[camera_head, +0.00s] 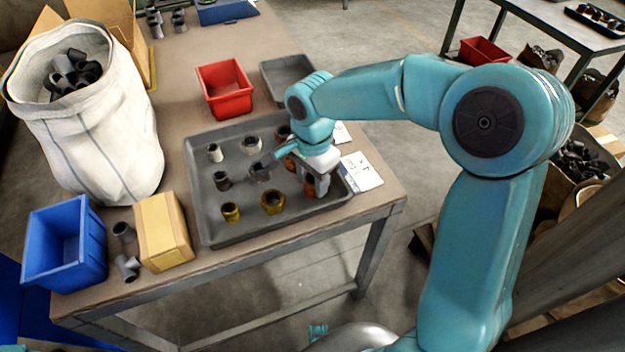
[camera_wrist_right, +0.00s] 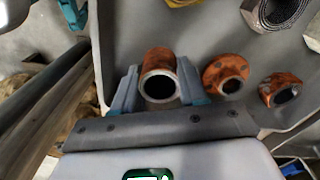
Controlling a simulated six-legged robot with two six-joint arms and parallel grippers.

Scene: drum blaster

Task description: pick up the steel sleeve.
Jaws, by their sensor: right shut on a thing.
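A short rust-orange sleeve, which looks like the steel sleeve (camera_head: 309,188), stands near the right edge of the grey tray (camera_head: 212,232). In the right wrist view the sleeve (camera_wrist_right: 157,60) shows its open round end and bare metal rim between the two grey fingers. My right gripper (camera_wrist_right: 158,88) is shut on it, one finger on each side. In the head view my right gripper (camera_head: 312,180) is over the tray's right side and partly hides the sleeve. I cannot tell whether the sleeve is clear of the tray floor. My left gripper is not in view.
Two other rusty parts, a flanged one (camera_wrist_right: 225,74) and a ring (camera_wrist_right: 281,90), lie close beside the sleeve. Several other fittings stand in the tray. A red bin (camera_head: 225,90), white sack (camera_head: 95,130), cardboard box (camera_head: 163,232) and blue bin (camera_head: 66,246) surround it.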

